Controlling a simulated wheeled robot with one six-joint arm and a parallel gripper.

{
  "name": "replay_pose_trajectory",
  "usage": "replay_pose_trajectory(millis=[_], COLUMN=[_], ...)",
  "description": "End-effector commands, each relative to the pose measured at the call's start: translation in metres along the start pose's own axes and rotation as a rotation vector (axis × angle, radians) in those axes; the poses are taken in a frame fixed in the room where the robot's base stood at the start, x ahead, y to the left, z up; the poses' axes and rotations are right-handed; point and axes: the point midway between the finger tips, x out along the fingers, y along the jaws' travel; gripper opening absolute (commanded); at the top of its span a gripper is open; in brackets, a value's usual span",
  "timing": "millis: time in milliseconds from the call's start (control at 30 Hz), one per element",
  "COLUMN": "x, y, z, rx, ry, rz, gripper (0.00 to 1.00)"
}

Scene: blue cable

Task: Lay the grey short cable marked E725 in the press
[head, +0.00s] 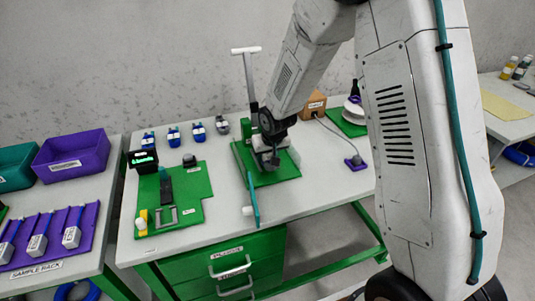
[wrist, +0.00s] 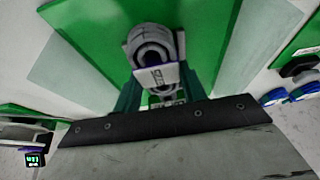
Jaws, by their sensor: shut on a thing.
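My gripper (head: 270,162) is low over the green base plate (head: 288,171) of what looks like the press, on the middle table. In the wrist view, its green fingers (wrist: 158,92) are shut on a grey coiled cable (wrist: 150,48) with a white tag (wrist: 157,76); the tag's text is too small to read surely. The cable is above green plate; whether it touches is unclear. My gripper and arm hide part of the press in the head view.
A green fixture board (head: 188,198) lies left of the press. Blue-tagged cables (head: 173,134) and a grey piece (head: 222,125) stand along the back. A teal strip (head: 253,200) rises at the plate's front left. A brown box (head: 313,106) is behind right.

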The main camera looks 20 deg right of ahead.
Motion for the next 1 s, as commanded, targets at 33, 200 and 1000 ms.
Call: replay_pose_trajectory(millis=[33,200,1000], x=[0.0008,0.0033,0.0096], y=[0.0,-0.0001,0.0], z=[0.0004,0.0014,0.004], rx=[0.0,0.001,0.001], ry=[0.0,0.0,0.0], rz=[0.0,0.0,0.0], gripper=[0.18,0.18,0.67])
